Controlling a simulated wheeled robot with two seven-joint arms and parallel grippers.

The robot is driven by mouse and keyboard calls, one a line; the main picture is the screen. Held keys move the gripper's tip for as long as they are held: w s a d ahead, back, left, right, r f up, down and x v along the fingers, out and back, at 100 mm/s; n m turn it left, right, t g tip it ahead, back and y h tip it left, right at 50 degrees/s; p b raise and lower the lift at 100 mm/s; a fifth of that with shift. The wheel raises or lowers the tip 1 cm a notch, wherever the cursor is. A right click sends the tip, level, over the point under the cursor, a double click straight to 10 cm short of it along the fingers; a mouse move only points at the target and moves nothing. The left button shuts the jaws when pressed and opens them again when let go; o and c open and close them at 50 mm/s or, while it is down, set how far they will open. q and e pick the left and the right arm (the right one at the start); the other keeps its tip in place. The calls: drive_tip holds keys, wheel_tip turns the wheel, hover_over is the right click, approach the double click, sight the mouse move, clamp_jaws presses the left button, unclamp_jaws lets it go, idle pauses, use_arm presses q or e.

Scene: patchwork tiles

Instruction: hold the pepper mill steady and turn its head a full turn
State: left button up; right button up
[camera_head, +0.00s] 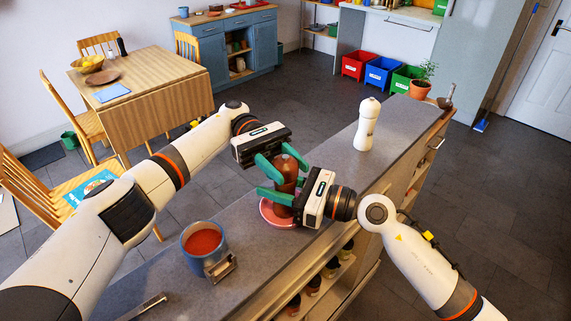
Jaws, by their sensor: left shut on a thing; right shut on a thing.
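A dark brown pepper mill (287,172) stands upright on a pink saucer or plate (268,222) on the grey counter. My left gripper (284,163), coming from the back left, is shut on its upper part, the head. My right gripper (284,192), coming from the right, is shut on the body lower down. The green fingers and gripper housings hide much of the mill, and the line between head and body is hard to see.
A blue pot with red contents (202,243) stands left of the plate on the counter (335,165). A white mill (366,125) stands farther back. A potted plant (421,83) is at the counter's far end. Jars (313,285) sit on shelves below.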

sight(285, 156)
use_arm(q)
drive_tip(key=o, duration=1)
wheel_tip(285, 156, up, 10)
drive_tip(key=shift+w, duration=0.1)
drive_tip(key=shift+c, duration=0.2)
